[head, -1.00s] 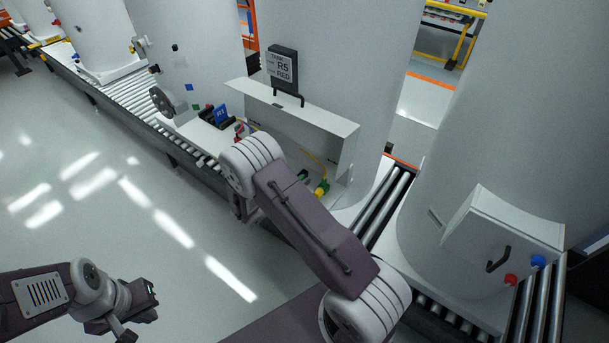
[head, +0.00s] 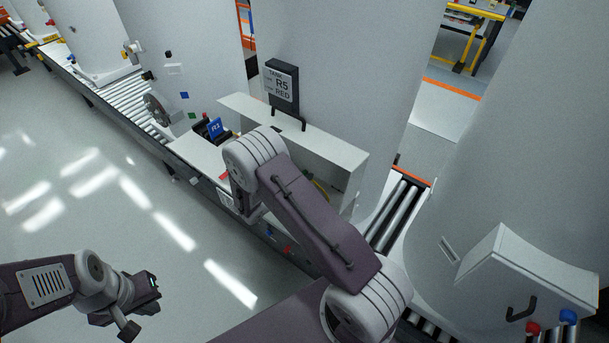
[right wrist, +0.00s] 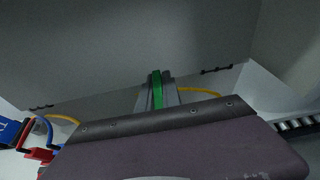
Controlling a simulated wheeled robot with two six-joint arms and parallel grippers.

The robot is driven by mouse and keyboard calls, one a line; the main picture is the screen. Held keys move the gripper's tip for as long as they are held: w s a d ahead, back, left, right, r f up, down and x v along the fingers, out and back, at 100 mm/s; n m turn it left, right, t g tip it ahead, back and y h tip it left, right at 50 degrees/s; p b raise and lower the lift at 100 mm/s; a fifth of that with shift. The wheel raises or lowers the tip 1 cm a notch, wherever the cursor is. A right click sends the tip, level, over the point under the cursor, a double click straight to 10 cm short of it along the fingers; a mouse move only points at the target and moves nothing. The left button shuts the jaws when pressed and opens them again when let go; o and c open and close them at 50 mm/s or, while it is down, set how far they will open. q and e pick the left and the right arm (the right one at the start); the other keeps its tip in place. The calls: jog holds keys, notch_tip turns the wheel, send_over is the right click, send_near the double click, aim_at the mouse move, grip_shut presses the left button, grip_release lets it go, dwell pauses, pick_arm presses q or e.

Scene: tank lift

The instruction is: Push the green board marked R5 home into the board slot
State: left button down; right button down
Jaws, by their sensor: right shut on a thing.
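The green board (right wrist: 157,92) shows edge-on in the right wrist view, as a narrow upright strip between the fingers of my right gripper (right wrist: 159,76). That gripper is shut on it, inside the open white box (head: 318,150) on the tank. The board's R5 mark cannot be read from here. The board slot is hidden, so I cannot tell how deep the board sits. In the head view my right arm covers the right gripper and the board. My left gripper (head: 146,300) hangs empty over the floor at lower left, its jaw opening unclear.
A yellow cable (right wrist: 200,92) runs behind the gripper. A closed white box (head: 515,265) is at the right. The floor (head: 90,215) at left is clear.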

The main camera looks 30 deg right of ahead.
jog(key=shift+f, duration=0.45)
jog(key=f+b, duration=0.2)
jog(key=f, duration=0.1)
jog(key=shift+w+d+f, duration=0.1)
jog(key=shift+w+d, duration=0.1)
jog(key=shift+w, duration=0.15)
jog(key=shift+f+b, duration=0.3)
jog(key=shift+b, duration=0.15)
jog(key=shift+s+a+r, duration=0.1)
jog(key=shift+s+a, duration=0.05)
jog(key=shift+s, duration=0.05)
jog(key=shift+b, duration=0.3)
jog(key=shift+w, duration=0.1)
jog(key=shift+b, duration=0.4)
